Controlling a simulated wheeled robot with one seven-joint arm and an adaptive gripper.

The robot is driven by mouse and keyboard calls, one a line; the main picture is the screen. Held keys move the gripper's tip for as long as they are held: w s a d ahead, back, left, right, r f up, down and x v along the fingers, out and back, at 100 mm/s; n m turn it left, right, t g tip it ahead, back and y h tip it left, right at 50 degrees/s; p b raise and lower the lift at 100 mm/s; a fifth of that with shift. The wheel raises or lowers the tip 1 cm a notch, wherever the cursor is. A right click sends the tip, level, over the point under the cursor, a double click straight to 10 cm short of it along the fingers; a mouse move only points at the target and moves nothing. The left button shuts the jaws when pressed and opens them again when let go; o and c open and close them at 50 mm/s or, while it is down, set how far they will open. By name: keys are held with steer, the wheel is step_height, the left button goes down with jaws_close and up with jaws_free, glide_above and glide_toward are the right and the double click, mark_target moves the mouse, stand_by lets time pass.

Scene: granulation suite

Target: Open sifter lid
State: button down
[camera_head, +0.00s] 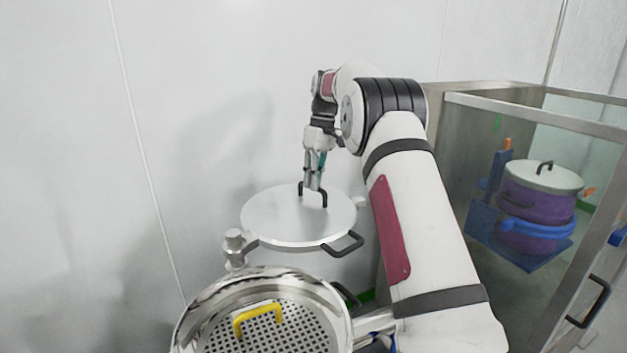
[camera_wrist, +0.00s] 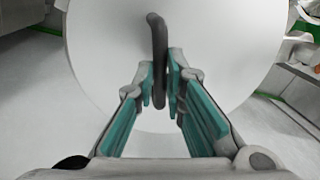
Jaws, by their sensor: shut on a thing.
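The sifter lid (camera_head: 275,218) is a round, flat metal disc. It is swung to the far side of the sifter body (camera_head: 190,325), beside the post (camera_head: 234,245), and looks level. The open body shows a perforated screen with a yellow handle (camera_head: 258,318). My gripper (camera_head: 314,184) is above the lid, shut on its dark top handle (camera_head: 324,198). In the wrist view, the teal-padded fingers (camera_wrist: 165,85) close on the dark handle (camera_wrist: 157,35), with the pale lid (camera_wrist: 110,50) behind. A second dark handle (camera_head: 343,244) sticks out from the lid's near right edge.
A metal-framed glass cabinet (camera_head: 450,150) stands at the right. Inside is a purple pot (camera_head: 535,205) with a pale lid on a blue support. A plain white wall (camera_head: 60,150) is close behind the lid.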

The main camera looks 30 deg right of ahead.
steer(key=c, duration=1.7)
jaws_free()
steer(key=shift+o, duration=0.2)
step_height(320, 180, up, 7)
steer(key=d, duration=0.1)
steer(key=shift+w+d, duration=0.25)
steer(key=shift+r, duration=0.15)
